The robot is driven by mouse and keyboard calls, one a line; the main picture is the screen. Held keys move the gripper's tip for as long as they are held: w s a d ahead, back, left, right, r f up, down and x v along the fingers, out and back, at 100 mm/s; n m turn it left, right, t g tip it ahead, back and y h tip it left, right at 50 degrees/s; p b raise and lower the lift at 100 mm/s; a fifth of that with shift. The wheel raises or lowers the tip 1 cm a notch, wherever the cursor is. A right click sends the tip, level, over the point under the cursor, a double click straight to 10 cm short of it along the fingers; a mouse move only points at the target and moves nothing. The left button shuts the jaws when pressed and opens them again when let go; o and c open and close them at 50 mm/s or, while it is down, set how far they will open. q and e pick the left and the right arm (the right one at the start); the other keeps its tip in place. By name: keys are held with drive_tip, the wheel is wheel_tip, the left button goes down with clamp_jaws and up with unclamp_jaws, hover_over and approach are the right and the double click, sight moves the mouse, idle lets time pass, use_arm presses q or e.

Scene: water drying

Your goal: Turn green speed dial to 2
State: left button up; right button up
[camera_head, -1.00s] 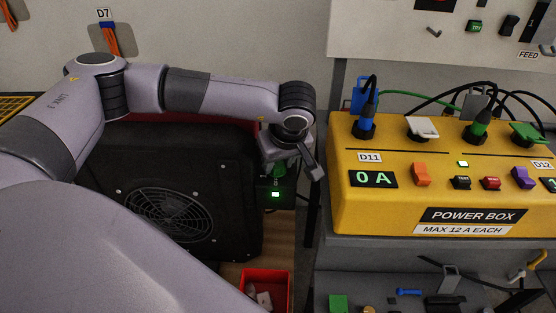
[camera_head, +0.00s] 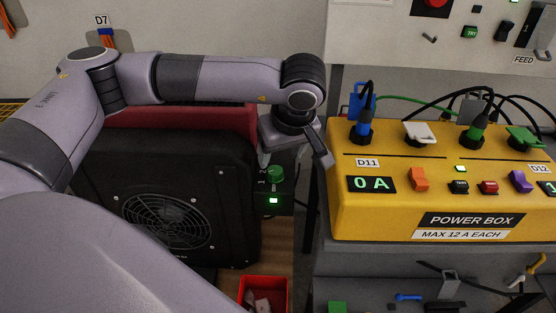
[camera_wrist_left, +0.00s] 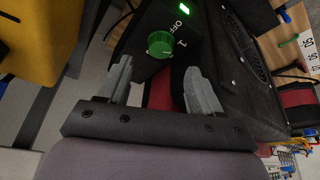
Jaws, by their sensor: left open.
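My left gripper (camera_head: 292,152) is open and empty above the dial. In the left wrist view its two fingers (camera_wrist_left: 158,80) are spread, with the dial beyond the gap between them and apart from both. My right gripper is not in view.
A yellow power box (camera_head: 350,215) with plugs, cables and switches stands close to the right of my left gripper. A red bin (camera_head: 264,282) sits below the dial. A grey panel with switches (camera_head: 400,35) is at upper right.

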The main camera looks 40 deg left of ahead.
sight(276, 170)
use_arm(q)
drive_tip(key=shift+s+d+r, duration=0.1)
drive_tip(key=shift+d+r, duration=0.05)
drive_tip(key=shift+r, duration=0.25)
drive_tip(key=w+n+g, duration=0.1)
drive_tip(key=n, duration=0.2)
drive_tip(key=w+n+g+p, duration=0.1)
drive_tip(key=n, duration=0.3)
drive_tip(key=w+f+n+g+p, duration=0.1)
drive_tip(key=n+g, duration=0.1)
drive_tip(key=n, duration=0.2)
drive_tip(key=shift+y, duration=0.3)
drive_tip(key=x, duration=0.5)
drive_tip(key=shift+f, duration=0.1)
drive_tip(key=shift+s+a+f+b, duration=0.1)
drive_tip(key=shift+a+f+b, duration=0.15)
drive_tip(key=shift+f, duration=0.2)
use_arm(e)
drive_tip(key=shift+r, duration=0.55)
